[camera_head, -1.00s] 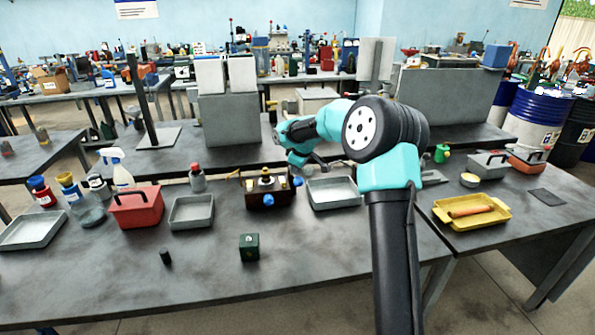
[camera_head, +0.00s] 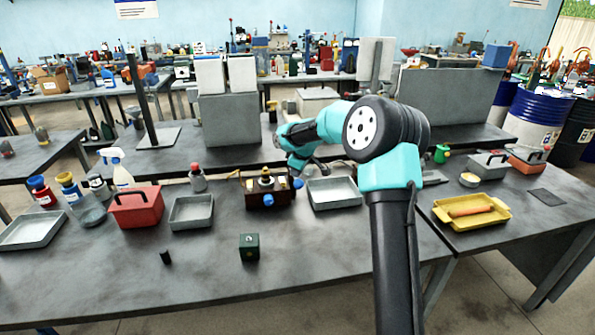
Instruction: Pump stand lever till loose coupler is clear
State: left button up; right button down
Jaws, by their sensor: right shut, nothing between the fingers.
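A small brown stand (camera_head: 268,193) with brass and dark fittings on top and a blue knob on its front sits mid-table. A thin dark handle sticks out at its upper left; I cannot tell whether this is the lever. I cannot make out the loose coupler. My right arm reaches in from the lower right. Its gripper (camera_head: 306,170) is shut and empty behind and right of the stand, small and partly hidden by my own arm. Whether it touches the stand is unclear. My left gripper is not in view.
Grey trays (camera_head: 192,211) and (camera_head: 335,193) flank the stand. A red toolbox (camera_head: 136,207) and several bottles stand to the left. A dark green cube (camera_head: 249,247) and a small black cylinder (camera_head: 165,257) are in front. The table's front strip is mostly clear.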

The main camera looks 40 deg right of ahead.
jog(key=shift+s+a+f, duration=0.1)
jog(key=shift+s+f, duration=0.15)
jog(key=shift+f, duration=0.25)
jog(key=shift+s+a+f, duration=0.1)
jog(key=shift+s+f, duration=0.1)
jog(key=shift+f, duration=0.25)
dwell(1.3)
jog(key=shift+w+r, duration=0.1)
jog(key=shift+r, duration=0.05)
dwell(0.4)
jog(key=shift+w+d+r, duration=0.2)
jog(key=shift+w+r, duration=0.2)
jog(key=shift+r, duration=0.55)
jog(key=shift+w+d+r, duration=0.2)
jog(key=shift+w+r, duration=0.2)
jog(key=shift+r, duration=0.5)
jog(key=shift+w+d+r, duration=0.2)
jog(key=shift+w+r, duration=0.2)
jog(key=shift+r, duration=0.55)
jog(key=shift+r, duration=0.1)
jog(key=shift+w+d+r, duration=0.15)
jog(key=shift+w+r, duration=0.2)
jog(key=shift+r, duration=0.4)
jog(key=shift+w+d+r, duration=0.15)
jog(key=shift+w+r, duration=0.15)
jog(key=shift+r, duration=0.4)
jog(key=shift+w+d+r, duration=0.15)
jog(key=shift+w+r, duration=0.2)
jog(key=shift+r, duration=0.4)
